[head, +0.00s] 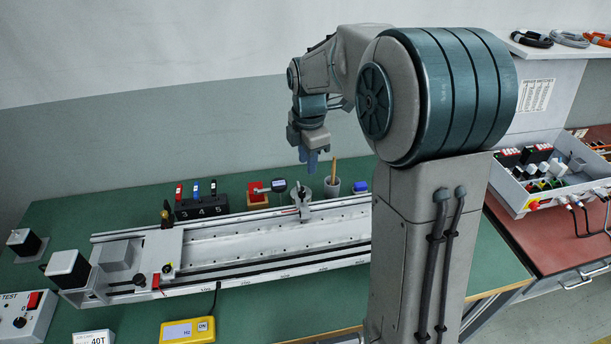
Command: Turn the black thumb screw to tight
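My gripper (311,163) hangs fingers down above the back of the bench, over the right half of the linear rail (270,242). Its blue fingers look close together; I cannot tell whether they are open or shut, and I see nothing held. A pale carriage plate (158,252) sits on the left part of the rail, well away from my gripper. Small dark knobs show at its front edge, one round black knob (168,268) and another beside it (140,279). A dark upright piece (165,214) stands at its back. Which is the black thumb screw is too small to tell.
A yellow meter (188,331) and a test box (24,315) lie in front. My arm hides the rail's right end.

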